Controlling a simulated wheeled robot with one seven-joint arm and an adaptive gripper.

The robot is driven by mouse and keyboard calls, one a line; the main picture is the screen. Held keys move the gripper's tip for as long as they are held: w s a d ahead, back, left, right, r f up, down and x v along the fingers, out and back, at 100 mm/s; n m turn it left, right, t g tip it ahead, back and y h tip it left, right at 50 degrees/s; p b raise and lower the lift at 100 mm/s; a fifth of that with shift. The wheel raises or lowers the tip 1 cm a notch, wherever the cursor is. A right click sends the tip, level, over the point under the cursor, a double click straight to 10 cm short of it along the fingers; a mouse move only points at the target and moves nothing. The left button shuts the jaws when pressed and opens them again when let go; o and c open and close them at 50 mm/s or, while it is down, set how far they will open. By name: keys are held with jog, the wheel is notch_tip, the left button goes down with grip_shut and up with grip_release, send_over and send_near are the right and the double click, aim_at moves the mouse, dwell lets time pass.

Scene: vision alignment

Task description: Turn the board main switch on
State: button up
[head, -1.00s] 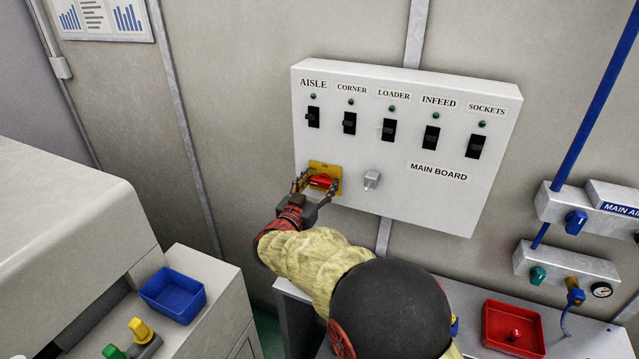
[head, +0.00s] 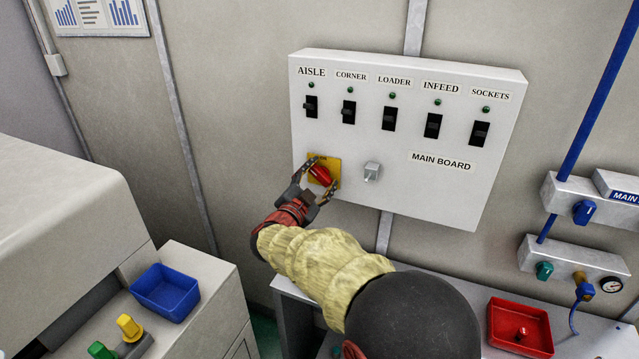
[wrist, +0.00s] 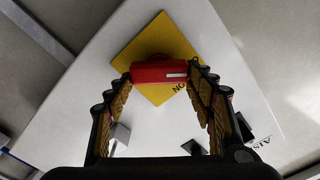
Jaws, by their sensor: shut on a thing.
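The main board (head: 450,195) is a white box on the wall. At its lower left a red rotary switch handle (head: 321,175) sits on a yellow plate (head: 333,163). My gripper (head: 318,177) is shut on the red handle, a finger on each side. In the head view the handle lies tilted, running from upper left to lower right. In the wrist view the red handle (wrist: 160,72) spans between the fingertips, with a white mark at its right end. The yellow plate (wrist: 160,45) shows behind it, with "ON" lettering partly visible near the right finger.
Several black breaker switches with dark green lamps, labelled AISLE (head: 311,72) to SOCKETS (head: 490,93), line the board above. A grey latch (head: 372,172) stands right of the handle. Below are a red tray (head: 520,326) and a blue bin (head: 167,291).

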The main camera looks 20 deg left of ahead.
jog(key=m+b, duration=0.2)
jog(key=f+m+b, duration=0.1)
jog(key=m+b, duration=0.1)
jog(key=m, duration=0.1)
jog(key=shift+d+m+b, duration=0.15)
jog(key=shift+m+b, duration=0.15)
jog(key=shift+b, duration=0.05)
jog(key=shift+m+b, duration=1.9)
jog(key=shift+m, duration=0.3)
jog(key=o, duration=1.2)
jog(key=shift+c, duration=0.2)
jog(key=shift+s, duration=0.15)
jog(key=s, duration=1.1)
jog(key=shift+s+a, duration=0.35)
jog(key=shift+a, duration=0.1)
